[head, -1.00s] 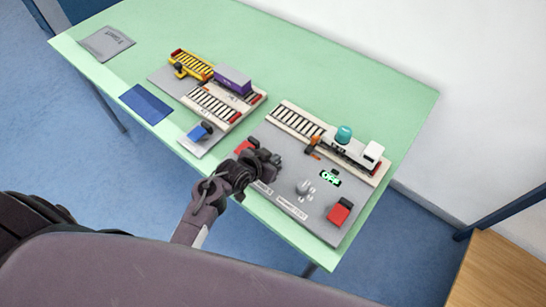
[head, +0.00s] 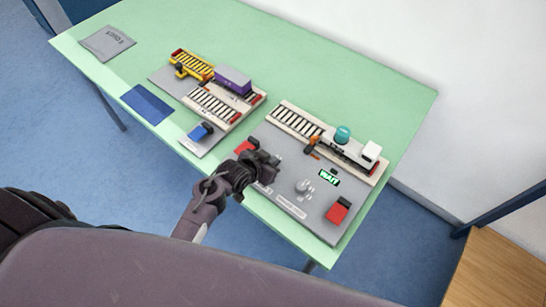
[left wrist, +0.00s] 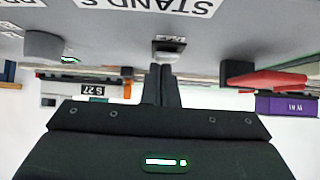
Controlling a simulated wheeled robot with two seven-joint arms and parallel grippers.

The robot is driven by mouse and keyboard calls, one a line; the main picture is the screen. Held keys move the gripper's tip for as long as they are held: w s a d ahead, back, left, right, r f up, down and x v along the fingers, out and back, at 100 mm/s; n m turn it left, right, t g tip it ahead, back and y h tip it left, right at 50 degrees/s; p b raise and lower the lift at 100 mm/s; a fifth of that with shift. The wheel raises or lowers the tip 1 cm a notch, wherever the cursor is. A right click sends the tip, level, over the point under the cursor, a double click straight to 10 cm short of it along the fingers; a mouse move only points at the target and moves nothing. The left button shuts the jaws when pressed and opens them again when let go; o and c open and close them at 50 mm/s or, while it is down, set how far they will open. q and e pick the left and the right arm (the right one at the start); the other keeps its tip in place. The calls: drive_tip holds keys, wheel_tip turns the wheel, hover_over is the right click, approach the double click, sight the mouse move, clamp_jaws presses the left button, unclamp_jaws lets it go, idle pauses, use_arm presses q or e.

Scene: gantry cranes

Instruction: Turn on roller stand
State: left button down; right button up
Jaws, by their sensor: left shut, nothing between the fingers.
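The roller stand is a grey board (head: 320,212) at the right of the green table, with a roller track (head: 295,120) along its back. Its small display (head: 329,177) reads "WAIT" in green. A silver knob (head: 304,186) and red parts at both ends (head: 338,209) sit on the board. My left gripper (head: 275,163) is shut and empty over the board's left part. In the left wrist view, which is upside down, the shut fingertips (left wrist: 160,70) are at a small dark switch-like part (left wrist: 169,47); I cannot tell if they touch. My right gripper is not in view.
A white machine with a teal dome (head: 342,134) stands on the track. A blue mat (head: 147,104) lies at the front edge.

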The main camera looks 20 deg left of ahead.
use_arm(q)
drive_tip(key=shift+s+a+f, duration=0.1)
drive_tip(key=shift+s+f, duration=0.05)
drive_tip(key=shift+s, duration=0.2)
drive_tip(key=r+p, duration=0.2)
drive_tip(key=r, duration=0.1)
drive_tip(key=r+p, duration=0.1)
drive_tip(key=p, duration=0.1)
drive_tip(key=shift+w+r, duration=0.2)
drive_tip(key=shift+w, duration=0.2)
drive_tip(key=shift+s+r, duration=0.25)
drive_tip(key=shift+s, duration=0.05)
drive_tip(key=w+r+b+v, duration=0.1)
drive_tip(key=v, duration=0.8)
drive_tip(key=shift+d+r, duration=0.25)
drive_tip(key=shift+r, duration=0.05)
drive_tip(key=shift+w, duration=0.15)
